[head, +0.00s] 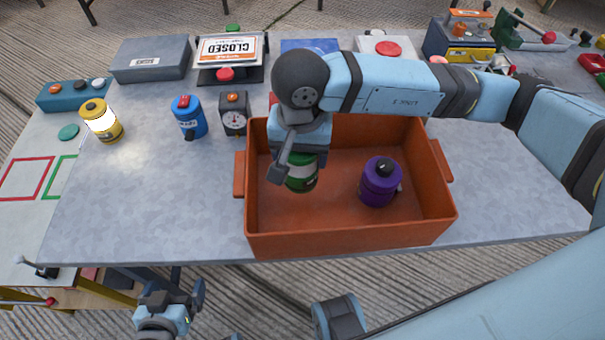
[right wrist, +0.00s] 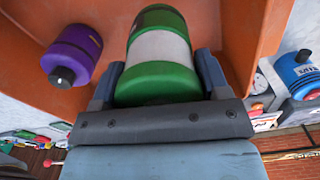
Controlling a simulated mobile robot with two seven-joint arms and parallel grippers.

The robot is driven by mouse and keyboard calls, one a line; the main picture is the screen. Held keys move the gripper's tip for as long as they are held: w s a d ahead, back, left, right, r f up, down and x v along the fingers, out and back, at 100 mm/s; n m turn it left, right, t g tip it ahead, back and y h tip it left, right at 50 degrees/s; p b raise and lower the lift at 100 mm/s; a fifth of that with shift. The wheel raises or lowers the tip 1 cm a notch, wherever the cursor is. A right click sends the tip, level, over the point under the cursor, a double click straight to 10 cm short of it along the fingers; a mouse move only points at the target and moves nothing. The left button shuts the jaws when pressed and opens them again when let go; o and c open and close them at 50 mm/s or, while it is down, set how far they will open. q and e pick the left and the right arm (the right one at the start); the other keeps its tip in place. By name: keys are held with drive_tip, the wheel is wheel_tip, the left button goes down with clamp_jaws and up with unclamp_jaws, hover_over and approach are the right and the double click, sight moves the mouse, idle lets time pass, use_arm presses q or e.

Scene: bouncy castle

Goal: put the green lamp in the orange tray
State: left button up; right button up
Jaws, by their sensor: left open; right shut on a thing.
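The green lamp (head: 302,174), green with a white band, is inside the walls of the orange tray (head: 340,241), in its left half. My right gripper (head: 291,172) is shut on it from above; in the right wrist view the lamp (right wrist: 158,62) sits between the two fingers (right wrist: 158,85). I cannot tell whether the lamp touches the tray floor. My left gripper (head: 170,300) is open and empty, low in front of the table.
A purple lamp (head: 380,184) stands in the tray's right half. A blue lamp (head: 188,118), a gauge box (head: 234,113) and a yellow lamp (head: 101,121) stand left of the tray. A closed sign (head: 232,48) and grey box (head: 150,59) stand behind. The table's front left is clear.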

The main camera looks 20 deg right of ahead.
sight(301, 176)
drive_tip(key=shift+f+b, duration=0.35)
drive_tip(key=shift+f, duration=3.45)
drive_tip(key=o, duration=1.1)
drive_tip(key=shift+r+p, duration=0.35)
drive_tip(key=shift+p, duration=0.05)
wheel_tip(301, 176, up, 12)
drive_tip(key=shift+f, duration=0.2)
